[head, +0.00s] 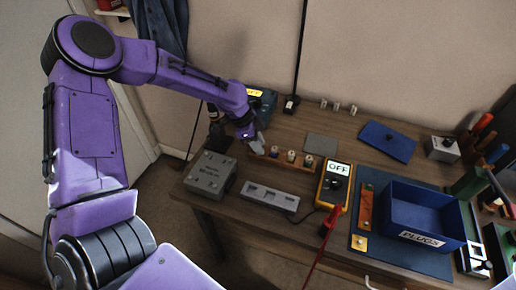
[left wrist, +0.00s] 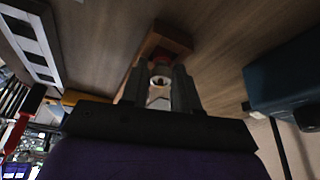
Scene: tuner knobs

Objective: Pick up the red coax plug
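My left gripper (head: 257,146) is over the left end of a wooden plug rack (head: 283,163) on the workbench. In the left wrist view its two dark fingers (left wrist: 160,80) stand on either side of a plug with a red collar (left wrist: 164,59) and a pale ring-shaped end. The plug is at the wooden rack (left wrist: 150,45); the fingers seem to straddle it without clearly pressing on it. In the head view the gripper hides this plug. Other plugs, one with a pale top (head: 291,156) and one more (head: 308,160), stand to its right. My right gripper is not in view.
A grey box (head: 210,174) and a grey slotted block (head: 269,196) lie in front of the rack. A yellow meter (head: 336,184) reading OFF is to the right, then a blue PLUGS bin (head: 421,238) on a dark mat. A dark green device (head: 262,104) stands behind.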

